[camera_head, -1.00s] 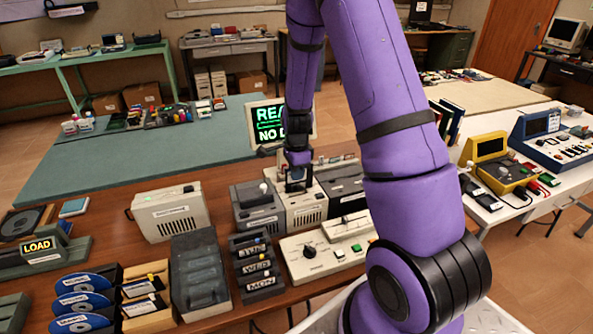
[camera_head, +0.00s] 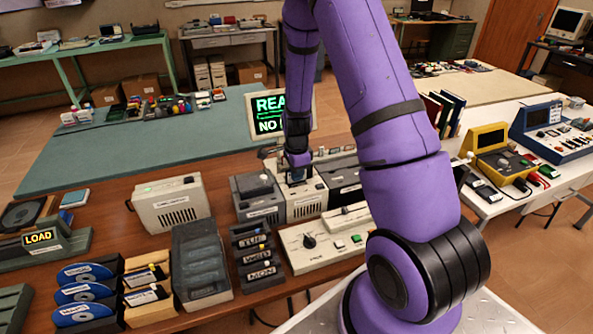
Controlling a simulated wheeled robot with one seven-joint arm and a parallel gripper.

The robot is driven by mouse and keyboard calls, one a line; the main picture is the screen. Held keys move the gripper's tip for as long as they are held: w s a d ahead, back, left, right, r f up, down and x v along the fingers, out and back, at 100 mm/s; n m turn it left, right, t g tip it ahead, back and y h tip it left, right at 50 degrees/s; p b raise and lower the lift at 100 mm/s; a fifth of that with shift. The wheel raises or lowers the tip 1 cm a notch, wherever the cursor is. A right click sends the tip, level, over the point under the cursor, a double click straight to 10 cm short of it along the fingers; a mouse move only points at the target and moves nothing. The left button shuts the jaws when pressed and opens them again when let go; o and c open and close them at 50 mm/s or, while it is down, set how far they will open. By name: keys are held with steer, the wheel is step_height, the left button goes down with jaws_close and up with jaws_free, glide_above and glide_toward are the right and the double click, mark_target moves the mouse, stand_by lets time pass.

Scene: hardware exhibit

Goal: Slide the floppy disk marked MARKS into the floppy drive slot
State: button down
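My gripper (camera_head: 297,174) points down at the top of a beige box-shaped unit (camera_head: 306,205), between two dark grey units. Its fingers are small and dark here, so I cannot tell if they are open or shut, or hold a disk. No slot can be made out clearly. Flat items with white labels (camera_head: 147,295) lie in a tan holder at the left. Their labels are too small to read, and I cannot pick out the MARKS disk.
A dark lidded box (camera_head: 200,262), a rack marked TUE, WED, MON (camera_head: 252,254) and a control panel with a knob (camera_head: 325,240) crowd the front. A beige unit (camera_head: 171,203) and a LOAD sign (camera_head: 40,237) stand left. The teal mat (camera_head: 140,150) behind is largely clear.

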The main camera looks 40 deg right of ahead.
steer(key=shift+f, duration=1)
steer(key=c, duration=1.3)
jaws_free()
steer(key=shift+o, duration=0.2)
steer(key=shift+r, duration=4)
